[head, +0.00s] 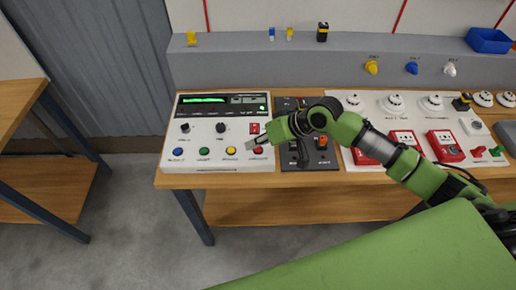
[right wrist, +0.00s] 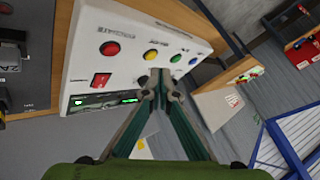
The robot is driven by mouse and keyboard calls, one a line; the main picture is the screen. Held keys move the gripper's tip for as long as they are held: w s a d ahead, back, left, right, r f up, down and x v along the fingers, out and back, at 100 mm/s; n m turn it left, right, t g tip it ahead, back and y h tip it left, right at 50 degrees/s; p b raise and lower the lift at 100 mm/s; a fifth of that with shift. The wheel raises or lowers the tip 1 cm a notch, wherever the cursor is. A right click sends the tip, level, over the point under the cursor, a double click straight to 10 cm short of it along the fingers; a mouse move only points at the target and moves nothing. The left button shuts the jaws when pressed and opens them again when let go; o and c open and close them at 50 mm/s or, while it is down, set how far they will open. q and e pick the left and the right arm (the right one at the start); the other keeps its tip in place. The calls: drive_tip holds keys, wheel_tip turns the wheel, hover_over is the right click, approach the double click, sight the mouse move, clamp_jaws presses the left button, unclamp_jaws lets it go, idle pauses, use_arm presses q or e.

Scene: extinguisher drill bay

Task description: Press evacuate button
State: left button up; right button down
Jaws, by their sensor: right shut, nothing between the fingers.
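The white control panel (head: 200,133) sits on the wooden bench, with blue, green, yellow and red buttons in a row along its front. The red button (head: 258,149) is at the right end; it also shows in the right wrist view (right wrist: 110,48). The upside-down label beside it looks like "evacuate" but is too small to be sure. My right gripper (head: 251,144) is shut and empty over the panel, close to the red and yellow buttons. In the right wrist view its fingertips (right wrist: 160,82) appear beside the yellow button (right wrist: 150,54). No contact is visible. My left gripper is out of view.
A red rocker switch (right wrist: 101,79) lies behind the red button. A dark panel (head: 318,155) with levers stands right of the white panel, then a white board with detectors and red call boxes (head: 445,147). Floor in front is free.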

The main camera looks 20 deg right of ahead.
drive_tip(key=w+d+r+m, duration=0.1)
drive_tip(key=w+d+r, duration=0.2)
drive_tip(key=w, duration=0.1)
drive_tip(key=shift+d+m+t, duration=0.25)
drive_tip(key=shift+m+t, duration=0.05)
drive_tip(key=shift+t, duration=0.1)
drive_tip(key=b, duration=0.7)
hover_over(260, 150)
wheel_tip(260, 150, down, 7)
drive_tip(key=shift+r, duration=0.1)
drive_tip(key=shift+f+b, duration=0.45)
drive_tip(key=shift+f, duration=0.45)
drive_tip(key=shift+f, duration=0.15)
drive_tip(key=shift+f, duration=0.35)
